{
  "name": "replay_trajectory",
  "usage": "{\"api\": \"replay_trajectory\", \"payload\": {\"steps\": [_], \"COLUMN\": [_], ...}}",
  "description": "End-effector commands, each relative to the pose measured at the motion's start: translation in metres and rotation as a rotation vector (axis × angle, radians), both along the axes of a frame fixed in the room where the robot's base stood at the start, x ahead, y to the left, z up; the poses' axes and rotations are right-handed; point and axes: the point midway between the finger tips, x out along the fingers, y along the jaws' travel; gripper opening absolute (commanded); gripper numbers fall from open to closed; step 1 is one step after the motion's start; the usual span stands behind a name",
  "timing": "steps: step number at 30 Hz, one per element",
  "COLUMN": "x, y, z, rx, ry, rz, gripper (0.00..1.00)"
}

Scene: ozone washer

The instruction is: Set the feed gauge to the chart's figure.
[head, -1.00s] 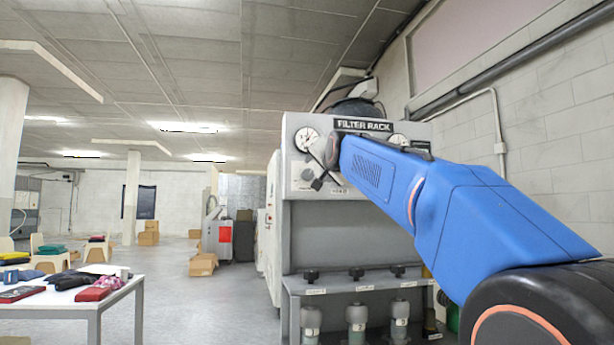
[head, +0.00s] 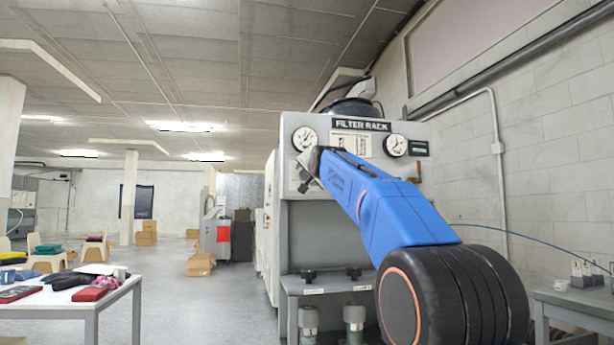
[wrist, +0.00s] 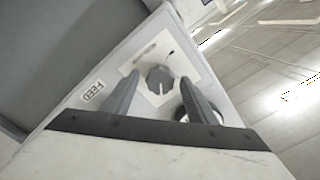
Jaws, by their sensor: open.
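In the wrist view a dark grey knob (wrist: 159,79) sits on a pale plate beside a FEED label (wrist: 93,91). My gripper (wrist: 161,77) is open, with one finger on each side of the knob; contact is not clear. A round gauge (wrist: 183,114) is mostly hidden behind the right finger. In the head view the left gauge (head: 305,138) has a white dial, and my gripper (head: 304,176) is at the panel just below it. The chart (head: 350,143) shows at the panel's middle, too small to read. The knob is hidden there by my gripper.
A second gauge (head: 395,145) is on the panel's right. Below stands a grey shelf (head: 318,287) with valve-topped filter housings. A white table (head: 65,303) with cloths is at left, and a grey bench (head: 575,304) at right. The floor between table and machine is clear.

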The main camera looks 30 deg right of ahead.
Motion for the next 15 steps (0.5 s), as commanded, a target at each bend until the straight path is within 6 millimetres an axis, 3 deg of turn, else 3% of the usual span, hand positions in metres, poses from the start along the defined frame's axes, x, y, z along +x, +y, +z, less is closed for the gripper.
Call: {"api": "replay_trajectory", "payload": {"steps": [11,15], "x": [0.0036,0.0036], "y": [-0.0010,-0.0010], "z": [0.0006,0.0005], "rx": [0.000,0.000], "ry": [-0.001,-0.001], "rz": [0.000,0.001], "gripper": [0.52,0.21]}}
